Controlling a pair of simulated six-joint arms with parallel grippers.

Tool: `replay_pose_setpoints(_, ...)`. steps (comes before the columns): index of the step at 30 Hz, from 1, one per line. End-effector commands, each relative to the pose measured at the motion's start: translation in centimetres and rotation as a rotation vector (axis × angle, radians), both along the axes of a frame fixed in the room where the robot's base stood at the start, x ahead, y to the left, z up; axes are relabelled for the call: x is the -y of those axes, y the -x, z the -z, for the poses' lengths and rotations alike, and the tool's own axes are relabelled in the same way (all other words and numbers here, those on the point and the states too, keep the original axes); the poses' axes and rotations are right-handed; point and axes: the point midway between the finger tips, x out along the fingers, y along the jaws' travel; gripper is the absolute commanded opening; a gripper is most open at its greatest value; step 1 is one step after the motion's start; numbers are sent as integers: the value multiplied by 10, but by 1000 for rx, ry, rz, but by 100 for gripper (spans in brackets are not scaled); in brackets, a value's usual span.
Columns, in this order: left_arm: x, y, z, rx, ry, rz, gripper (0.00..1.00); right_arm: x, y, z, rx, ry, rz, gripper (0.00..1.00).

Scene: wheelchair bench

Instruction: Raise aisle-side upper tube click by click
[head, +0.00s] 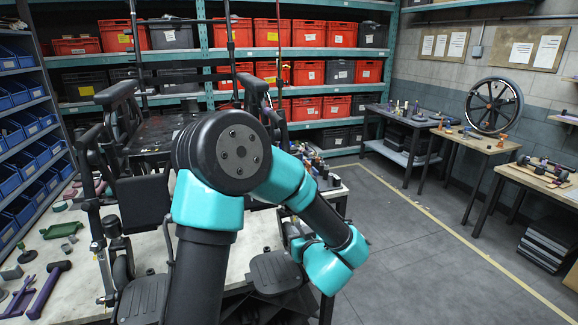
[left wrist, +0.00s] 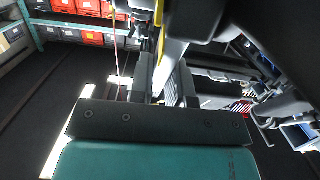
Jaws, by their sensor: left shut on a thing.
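The wheelchair stands on the bench, with an armrest pad (head: 117,91) at left and a footplate (head: 275,272) at front right. My left arm crosses in front of it and hides much of the seat and right side. My left gripper (head: 291,233) is low at the chair's right front, mostly behind my wrist. In the left wrist view its two grey fingers (left wrist: 166,82) stand either side of a pale upper tube (left wrist: 171,62) with a yellow edge, and are shut on it. The exact contact is dark and partly hidden. My right gripper is in neither view.
The pale bench top (head: 70,290) holds a purple-handled tool (head: 48,290) and a green part (head: 62,230) at left. Small parts crowd its back right. Shelves with red crates (head: 273,33) stand behind. The grey aisle floor (head: 410,250) at right is clear.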

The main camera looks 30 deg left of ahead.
Motion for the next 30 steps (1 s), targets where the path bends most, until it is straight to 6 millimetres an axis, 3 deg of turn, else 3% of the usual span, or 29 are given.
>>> replay_pose_setpoints(30, 27, 19, -24, -75, 107, -1, 0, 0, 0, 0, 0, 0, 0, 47)
